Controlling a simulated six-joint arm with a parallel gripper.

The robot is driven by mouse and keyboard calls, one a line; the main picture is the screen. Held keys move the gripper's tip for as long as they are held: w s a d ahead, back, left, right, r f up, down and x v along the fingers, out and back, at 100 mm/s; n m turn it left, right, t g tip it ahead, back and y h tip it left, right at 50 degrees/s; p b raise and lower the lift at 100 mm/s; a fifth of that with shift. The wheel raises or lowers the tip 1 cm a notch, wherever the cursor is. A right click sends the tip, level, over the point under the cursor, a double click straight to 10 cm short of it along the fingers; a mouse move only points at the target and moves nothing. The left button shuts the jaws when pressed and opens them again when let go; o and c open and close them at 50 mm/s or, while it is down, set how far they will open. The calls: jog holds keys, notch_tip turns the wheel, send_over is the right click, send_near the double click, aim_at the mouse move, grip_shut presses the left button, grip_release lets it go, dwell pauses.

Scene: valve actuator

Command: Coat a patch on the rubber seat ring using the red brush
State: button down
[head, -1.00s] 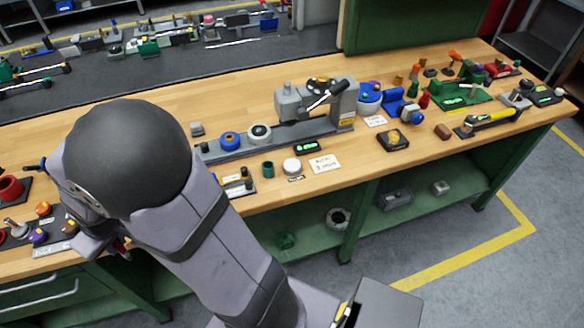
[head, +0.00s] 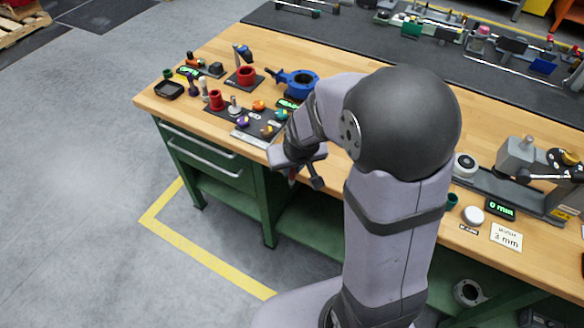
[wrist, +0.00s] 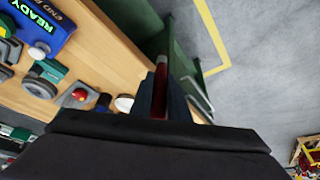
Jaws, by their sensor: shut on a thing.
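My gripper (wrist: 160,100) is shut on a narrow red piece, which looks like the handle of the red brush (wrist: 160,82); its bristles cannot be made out. In the head view, my gripper (head: 292,172) hangs at the bench's front edge, with a trace of red below it. A blue valve body (head: 296,84) with a round dark-lined opening lies on the bench behind my gripper, partly hidden by my arm. The rubber seat ring may be that dark lining, but I cannot tell at this size.
A dark tray (head: 236,112) holds a red cup (head: 216,100) and several coloured knobs left of my arm. A larger red cup (head: 246,75) stands behind. A black dish (head: 168,90) is at the far left corner. Bare wood lies behind the blue body.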

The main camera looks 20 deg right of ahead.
jog(key=shift+s+d+f+h, duration=0.1)
jog(key=shift+s+f+h, duration=0.3)
jog(key=shift+f, duration=0.3)
jog(key=shift+d+f+p, duration=0.1)
jog(key=shift+p, duration=0.2)
jog(key=shift+d+g, duration=0.25)
jog(key=shift+g, duration=0.05)
jog(key=w+d+r+m+g+h+p, duration=0.1)
jog(key=w+d+r+m+h+p, duration=0.15)
jog(key=d, duration=0.75)
jog(key=w+d+r+m+g+h+p, duration=0.15)
jog(key=d+r, duration=0.25)
jog(key=d, duration=0.6)
jog(key=s+d+m+g, duration=0.3)
jog(key=s+d+g, duration=0.1)
jog(key=s+d, duration=1.7)
jog(key=d, duration=0.4)
jog(key=shift+s+m, duration=0.3)
jog(key=shift+m, duration=0.1)
jog(key=shift+f+g, duration=0.25)
